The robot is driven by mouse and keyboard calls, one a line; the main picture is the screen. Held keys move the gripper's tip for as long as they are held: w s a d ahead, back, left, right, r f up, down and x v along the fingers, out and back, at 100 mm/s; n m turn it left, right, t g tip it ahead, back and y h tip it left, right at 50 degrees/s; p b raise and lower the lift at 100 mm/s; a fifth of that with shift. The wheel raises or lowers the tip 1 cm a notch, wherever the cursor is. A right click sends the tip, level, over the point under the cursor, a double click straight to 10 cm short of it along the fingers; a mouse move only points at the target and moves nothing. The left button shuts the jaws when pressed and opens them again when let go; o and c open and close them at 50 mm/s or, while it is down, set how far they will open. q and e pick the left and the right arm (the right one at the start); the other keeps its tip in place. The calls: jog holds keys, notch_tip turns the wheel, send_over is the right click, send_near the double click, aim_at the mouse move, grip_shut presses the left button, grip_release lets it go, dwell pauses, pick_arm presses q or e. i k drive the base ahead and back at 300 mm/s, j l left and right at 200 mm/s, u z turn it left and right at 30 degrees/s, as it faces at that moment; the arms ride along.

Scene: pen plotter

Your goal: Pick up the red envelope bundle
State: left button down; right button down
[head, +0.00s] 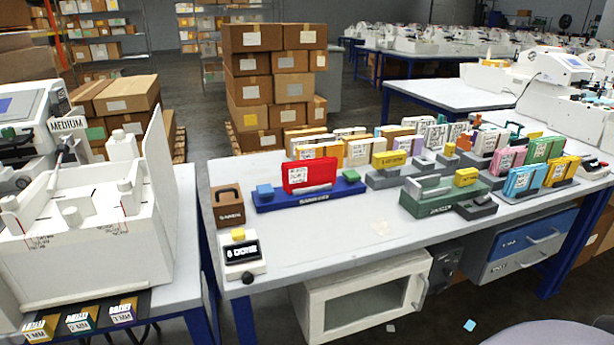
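The red envelope bundle (309,176) stands upright on a long blue base (308,196) on the white table. It has a white label on its front face. Neither of my grippers is in view.
A brown box with a handle (228,206) and a small device with a yellow top (241,255) stand left of the base. A green unit (440,196) stands to the right. Several envelope bundles (362,151) stand behind. The table's front middle (350,238) is mostly clear.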

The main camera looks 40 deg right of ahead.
aim_at(297, 175)
jog(key=l+u, duration=0.25)
jog(key=l, duration=0.6)
jog(key=l+u, duration=0.3)
jog(key=l, duration=0.5)
